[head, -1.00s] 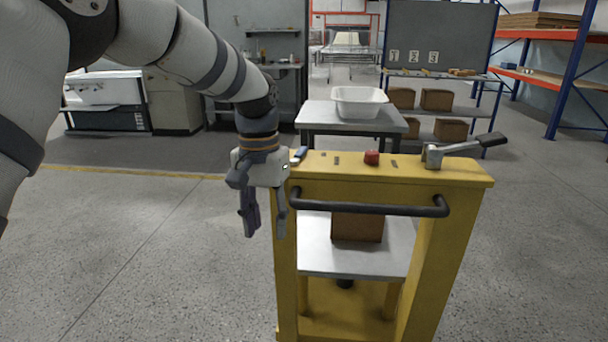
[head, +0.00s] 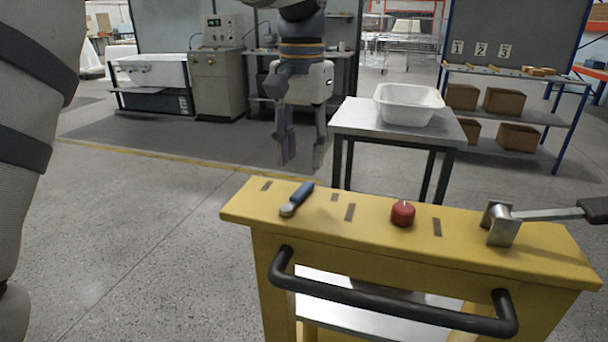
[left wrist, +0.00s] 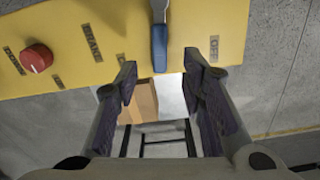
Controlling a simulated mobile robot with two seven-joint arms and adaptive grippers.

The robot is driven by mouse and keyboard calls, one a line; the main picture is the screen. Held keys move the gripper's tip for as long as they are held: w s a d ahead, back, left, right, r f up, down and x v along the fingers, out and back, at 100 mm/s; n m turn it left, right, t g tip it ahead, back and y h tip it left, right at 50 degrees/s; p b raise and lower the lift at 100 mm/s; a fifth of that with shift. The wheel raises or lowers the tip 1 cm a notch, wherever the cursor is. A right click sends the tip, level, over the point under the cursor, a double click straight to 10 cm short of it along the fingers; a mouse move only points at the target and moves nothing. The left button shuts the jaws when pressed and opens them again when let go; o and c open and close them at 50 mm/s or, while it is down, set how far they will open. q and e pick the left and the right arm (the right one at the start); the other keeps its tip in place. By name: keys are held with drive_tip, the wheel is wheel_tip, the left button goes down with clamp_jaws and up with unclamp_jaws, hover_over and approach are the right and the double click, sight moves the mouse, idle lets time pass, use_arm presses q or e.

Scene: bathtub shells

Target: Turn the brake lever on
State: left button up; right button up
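The brake lever (head: 299,197) is a short blue handle with a metal end, lying on the yellow cart top (head: 375,210) near its left end. It shows in the left wrist view (left wrist: 159,46) beside a label that seems to read BRAKE (left wrist: 92,42) and another short label (left wrist: 213,48), too small to read surely. My left gripper (head: 301,163) is open and empty, fingers down, behind and above the lever in the head view. In the left wrist view its fingertips (left wrist: 160,70) are on either side of the handle's end line, apart from it. My right gripper is not in view.
A red knob (head: 403,213) and a metal lever with a black grip (head: 545,214) stand on the cart top. A black push bar (head: 390,301) crosses its front. Behind is a table (head: 365,118) with a white tub (head: 408,101). Floor at left is clear.

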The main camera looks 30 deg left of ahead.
sight(304, 188)
use_arm(q)
wheel_tip(304, 188, down, 6)
drive_tip(key=shift+w+r, duration=0.1)
drive_tip(key=shift+w, duration=0.05)
clamp_jaws()
